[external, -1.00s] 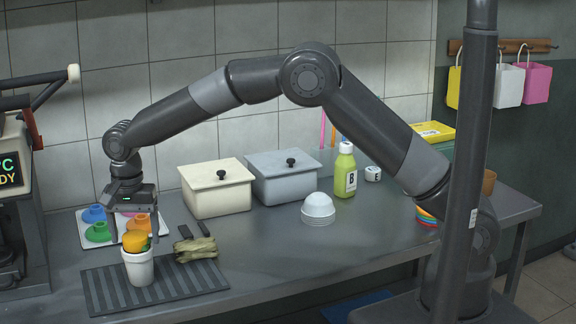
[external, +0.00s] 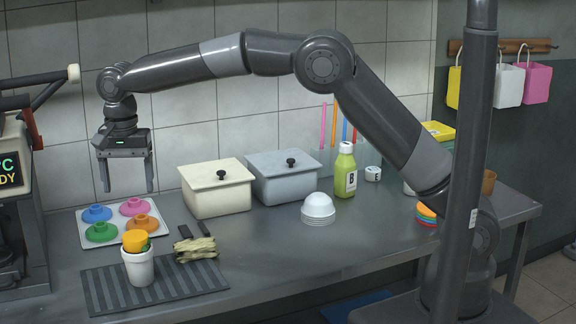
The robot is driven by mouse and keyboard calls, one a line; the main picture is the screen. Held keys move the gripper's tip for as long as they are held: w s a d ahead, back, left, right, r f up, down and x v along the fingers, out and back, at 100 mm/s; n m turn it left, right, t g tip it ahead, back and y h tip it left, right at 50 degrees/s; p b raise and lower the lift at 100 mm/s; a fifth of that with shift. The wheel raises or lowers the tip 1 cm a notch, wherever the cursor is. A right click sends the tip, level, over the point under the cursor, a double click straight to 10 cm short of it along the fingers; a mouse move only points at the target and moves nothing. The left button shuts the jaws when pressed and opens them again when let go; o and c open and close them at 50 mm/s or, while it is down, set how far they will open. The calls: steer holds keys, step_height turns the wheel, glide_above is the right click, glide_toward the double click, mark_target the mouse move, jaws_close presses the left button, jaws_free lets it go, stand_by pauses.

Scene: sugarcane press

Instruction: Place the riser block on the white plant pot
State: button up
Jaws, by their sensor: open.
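The white plant pot (external: 138,270) stands upright on the dark ribbed mat at the front left. A yellow-orange piece (external: 135,241) rests in or on the pot's mouth, with a small dark green bit showing at its right. I cannot tell whether this piece is the riser block, and no other clear riser block shows. My gripper (external: 127,188) is open and empty, pointing down. It hangs well above the pot, in front of the tiled wall, apart from everything.
A tray (external: 155,229) of coloured lidlike pieces lies behind the pot. Cream (external: 217,190) and grey (external: 283,178) lidded boxes, white bowls (external: 318,208) and a green bottle (external: 345,172) stand right. The front middle counter is clear.

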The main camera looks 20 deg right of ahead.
steer(key=shift+d+r, duration=0.1)
steer(key=w+d+r+n+t, duration=0.15)
steer(key=d+r, duration=0.25)
steer(key=d, duration=0.7)
steer(key=w+d+r+y, duration=0.15)
steer(key=d+r, duration=0.25)
steer(key=d, duration=0.6)
steer(key=w+d+r+n+t, duration=0.15)
steer(key=d+r, duration=0.25)
steer(key=d, duration=0.7)
steer(key=s+d+t, duration=0.1)
steer(key=s+d, duration=0.3)
steer(key=d, duration=0.4)
steer(key=s+d, duration=0.4)
steer(key=d, duration=0.4)
steer(key=s+d+f+n+t+h, duration=0.1)
steer(key=s+d+f, duration=0.4)
steer(key=s+d, duration=0.4)
steer(key=shift+s+d+f+n+t, duration=0.15)
steer(key=shift+s+f+n+t, duration=0.2)
steer(key=shift+s, duration=0.35)
steer(key=shift+h, duration=0.25)
